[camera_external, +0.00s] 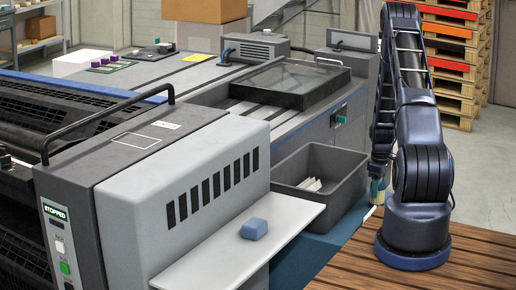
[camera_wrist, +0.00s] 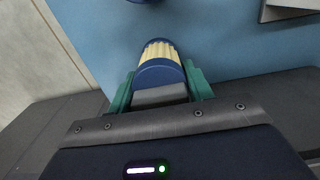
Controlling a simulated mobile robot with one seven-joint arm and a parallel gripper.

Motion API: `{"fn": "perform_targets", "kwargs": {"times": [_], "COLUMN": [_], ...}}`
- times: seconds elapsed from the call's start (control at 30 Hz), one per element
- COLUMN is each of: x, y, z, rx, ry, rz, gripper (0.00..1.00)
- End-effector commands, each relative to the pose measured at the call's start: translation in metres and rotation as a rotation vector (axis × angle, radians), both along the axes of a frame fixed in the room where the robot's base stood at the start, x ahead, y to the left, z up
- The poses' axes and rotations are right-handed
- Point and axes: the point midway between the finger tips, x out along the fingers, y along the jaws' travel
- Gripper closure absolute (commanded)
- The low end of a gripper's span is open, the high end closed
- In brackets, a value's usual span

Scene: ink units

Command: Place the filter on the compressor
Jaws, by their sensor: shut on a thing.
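The filter (camera_wrist: 160,58) is a short cylinder with cream pleats and dark blue end caps. My gripper (camera_wrist: 158,88) has teal fingers, one on each side of the filter, and is shut on it. In the external view my gripper (camera_external: 377,190) hangs low beside the dark grey bin, left of my arm's base, with the pale filter (camera_external: 378,184) small and partly hidden. I cannot tell for certain which unit is the compressor; a grey vented box with a hose (camera_external: 258,46) stands at the back of the machine and may be it.
The open grey bin (camera_external: 345,172) with white pieces inside stands close left of my gripper. A blue sponge-like block (camera_external: 254,229) lies on a white shelf (camera_external: 270,238). The large printing machine (camera_external: 150,190) fills the left. Pallets (camera_external: 455,60) are stacked behind my arm.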

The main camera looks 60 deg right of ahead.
Motion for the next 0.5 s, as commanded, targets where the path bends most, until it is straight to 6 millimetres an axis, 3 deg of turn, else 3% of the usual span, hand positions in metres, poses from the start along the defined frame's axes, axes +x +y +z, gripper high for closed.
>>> {"fn": "perform_targets", "kwargs": {"times": [0.03, 0.07, 0.17, 0.5], "x": [0.0, 0.0, 0.0, 0.0001], "y": [0.0001, 0.0001, 0.0, -0.0001], "z": [-0.0016, -0.0019, -0.0015, 0.0008], "rx": [0.0, 0.0, 0.0, 0.0], "ry": [0.0, 0.0, 0.0, 0.0], "rz": [0.0, 0.0, 0.0, 0.0], "gripper": [0.74, 0.47, 0.28, 0.28]}}
